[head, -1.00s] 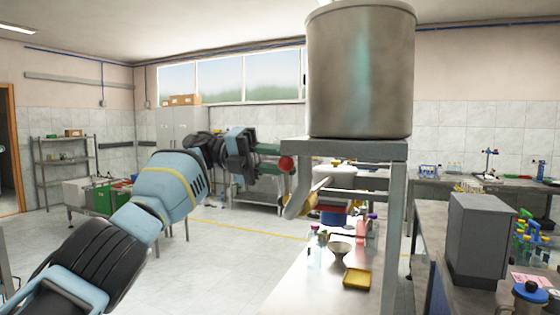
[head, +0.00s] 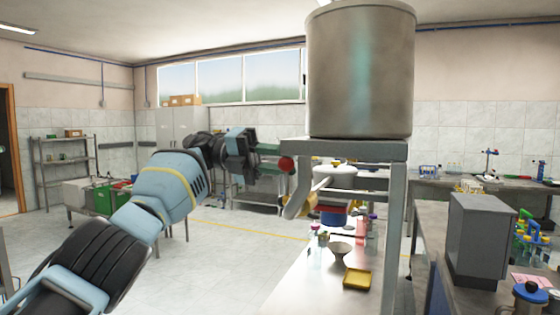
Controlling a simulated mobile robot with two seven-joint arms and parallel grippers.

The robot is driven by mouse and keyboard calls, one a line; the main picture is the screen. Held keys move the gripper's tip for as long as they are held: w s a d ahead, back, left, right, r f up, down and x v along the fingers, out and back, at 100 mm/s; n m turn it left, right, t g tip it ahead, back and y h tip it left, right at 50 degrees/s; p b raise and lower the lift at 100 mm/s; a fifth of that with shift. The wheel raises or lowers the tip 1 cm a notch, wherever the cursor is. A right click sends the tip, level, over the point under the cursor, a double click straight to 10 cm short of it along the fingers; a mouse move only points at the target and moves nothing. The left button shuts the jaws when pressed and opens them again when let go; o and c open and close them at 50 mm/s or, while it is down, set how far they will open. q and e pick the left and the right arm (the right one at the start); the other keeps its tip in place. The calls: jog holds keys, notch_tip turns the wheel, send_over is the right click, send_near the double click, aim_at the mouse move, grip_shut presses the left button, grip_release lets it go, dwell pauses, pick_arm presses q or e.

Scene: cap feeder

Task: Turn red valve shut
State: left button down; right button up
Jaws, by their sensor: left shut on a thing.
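The red valve (head: 286,164) shows as a round red knob at the left side of the metal stand, just below its top plate. My left gripper (head: 277,161) reaches it from the left, with greenish fingers shut on the red knob. The fingertips overlap the knob's edge, so its far side and stem are hidden. A large grey metal tank (head: 361,75) sits on the stand above, and a grey angled chute (head: 299,194) hangs below the knob. My right gripper is not in view.
The stand's top plate (head: 345,150) and post (head: 392,245) are close right of my gripper. Below, a white bench (head: 310,285) holds a funnel (head: 339,250), a yellow tray (head: 357,279) and small bottles. A grey box (head: 478,240) stands right.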

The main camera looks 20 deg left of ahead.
pick_arm(q)
jog(key=shift+w+f, duration=0.2)
jog(key=shift+f, duration=0.65)
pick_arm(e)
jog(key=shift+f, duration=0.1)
pick_arm(q)
jog(key=c, duration=1)
grip_release()
jog(key=shift+r, duration=0.1)
jog(key=shift+o, duration=0.4)
jog(key=shift+r, duration=0.15)
jog(key=shift+s+r, duration=0.1)
jog(key=shift+r, duration=0.15)
